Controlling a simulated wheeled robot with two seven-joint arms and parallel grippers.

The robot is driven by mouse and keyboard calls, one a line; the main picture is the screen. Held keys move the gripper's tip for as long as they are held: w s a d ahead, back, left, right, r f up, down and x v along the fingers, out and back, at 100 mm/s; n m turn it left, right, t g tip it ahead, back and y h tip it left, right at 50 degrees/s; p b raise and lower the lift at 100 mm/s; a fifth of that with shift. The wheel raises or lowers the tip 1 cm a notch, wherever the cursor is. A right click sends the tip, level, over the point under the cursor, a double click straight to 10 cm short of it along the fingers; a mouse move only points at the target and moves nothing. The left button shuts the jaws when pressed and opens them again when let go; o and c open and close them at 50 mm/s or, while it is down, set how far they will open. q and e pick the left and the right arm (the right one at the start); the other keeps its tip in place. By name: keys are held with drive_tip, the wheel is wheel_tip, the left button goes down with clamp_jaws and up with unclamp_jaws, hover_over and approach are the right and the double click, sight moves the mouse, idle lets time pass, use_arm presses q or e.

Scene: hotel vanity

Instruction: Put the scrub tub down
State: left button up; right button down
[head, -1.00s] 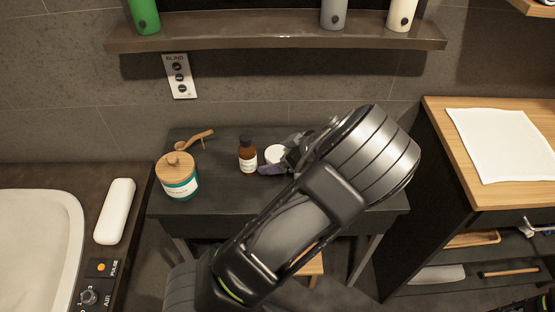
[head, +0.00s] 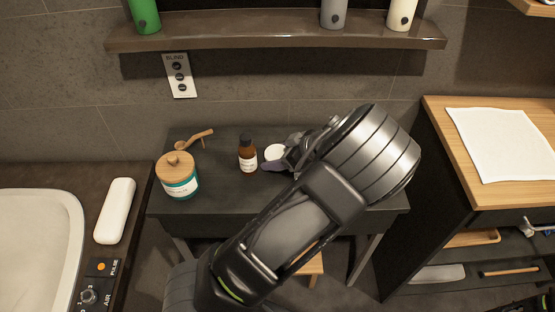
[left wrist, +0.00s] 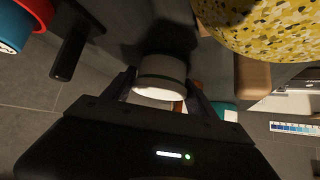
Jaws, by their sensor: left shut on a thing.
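A small round white tub (head: 274,152), which I take for the scrub tub, is at the back middle of the dark side table (head: 220,211). My left gripper (left wrist: 163,92) is shut on it. In the left wrist view the tub (left wrist: 163,75) sits between the two fingers, with a pale face and a dark band. In the head view my left arm and wrist hide part of the tub and the table's right side. I cannot tell whether its base touches the table. My right gripper is not clearly seen.
A brown bottle (head: 248,156) stands close left of the tub. A teal jar with a wooden lid (head: 178,180) and a wooden scoop (head: 195,140) are further left. A shelf (head: 275,38) hangs above. A wooden counter with a white cloth (head: 500,145) is at right.

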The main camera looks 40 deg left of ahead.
sight(278, 153)
use_arm(q)
drive_tip(key=c, duration=0.8)
drive_tip(key=shift+r, duration=0.1)
wheel_tip(278, 153, up, 18)
drive_tip(key=shift+f+p, duration=0.1)
drive_tip(key=shift+p, duration=0.2)
idle(0.5)
